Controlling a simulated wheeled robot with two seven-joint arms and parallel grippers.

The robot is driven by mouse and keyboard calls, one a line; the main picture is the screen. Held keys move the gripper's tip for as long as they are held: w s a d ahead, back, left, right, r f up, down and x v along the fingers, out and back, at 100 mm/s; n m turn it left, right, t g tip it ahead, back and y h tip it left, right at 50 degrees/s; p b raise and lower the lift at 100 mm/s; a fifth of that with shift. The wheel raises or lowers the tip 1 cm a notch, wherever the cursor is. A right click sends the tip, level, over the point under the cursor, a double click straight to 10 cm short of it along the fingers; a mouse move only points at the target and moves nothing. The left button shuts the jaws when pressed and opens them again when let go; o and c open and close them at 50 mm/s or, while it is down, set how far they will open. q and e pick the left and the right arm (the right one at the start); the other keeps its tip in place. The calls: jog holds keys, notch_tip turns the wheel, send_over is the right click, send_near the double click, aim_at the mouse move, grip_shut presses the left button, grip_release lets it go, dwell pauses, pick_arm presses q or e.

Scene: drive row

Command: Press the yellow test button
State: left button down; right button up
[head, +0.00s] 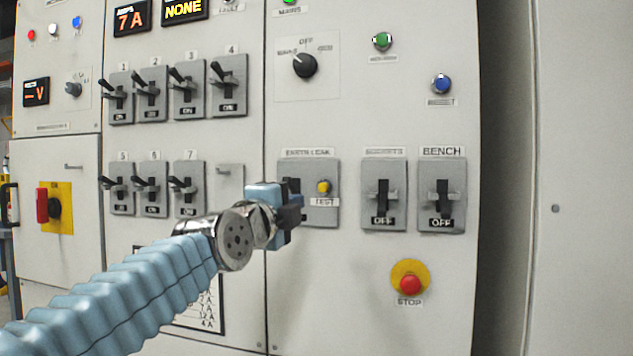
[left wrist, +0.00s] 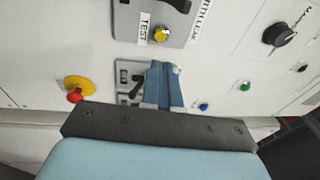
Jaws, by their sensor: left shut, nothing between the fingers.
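The yellow test button (head: 323,187) sits on the grey earth leak unit (head: 320,215), above a TEST label. It also shows in the left wrist view (left wrist: 161,34), beyond my fingertips. My left gripper (head: 296,202) is just left of the button in the head view and covers part of the unit's left half. In the left wrist view my left gripper's blue fingers (left wrist: 163,68) are together with nothing between them. A gap shows between the fingertips and the button in the picture. The right gripper is in neither view.
The sockets switch (head: 383,195) and bench switch (head: 442,197) are to the right, both marked OFF. A red stop button (head: 411,284) on a yellow disc is below. A rotary knob (head: 305,65) is above. Several black levers (head: 152,185) are at the left.

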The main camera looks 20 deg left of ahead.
aim_at(322, 189)
pick_arm(q)
jog(key=shift+w+d+r+p, duration=0.2)
jog(key=shift+w+p, duration=0.85)
jog(key=shift+w, duration=0.85)
jog(key=shift+w+d+r+p, duration=0.25)
jog(key=shift+w+p, duration=0.8)
jog(key=shift+w, duration=0.9)
jog(key=shift+w+d+r+p, duration=0.2)
jog(key=shift+w+p, duration=0.85)
jog(key=shift+w, duration=0.85)
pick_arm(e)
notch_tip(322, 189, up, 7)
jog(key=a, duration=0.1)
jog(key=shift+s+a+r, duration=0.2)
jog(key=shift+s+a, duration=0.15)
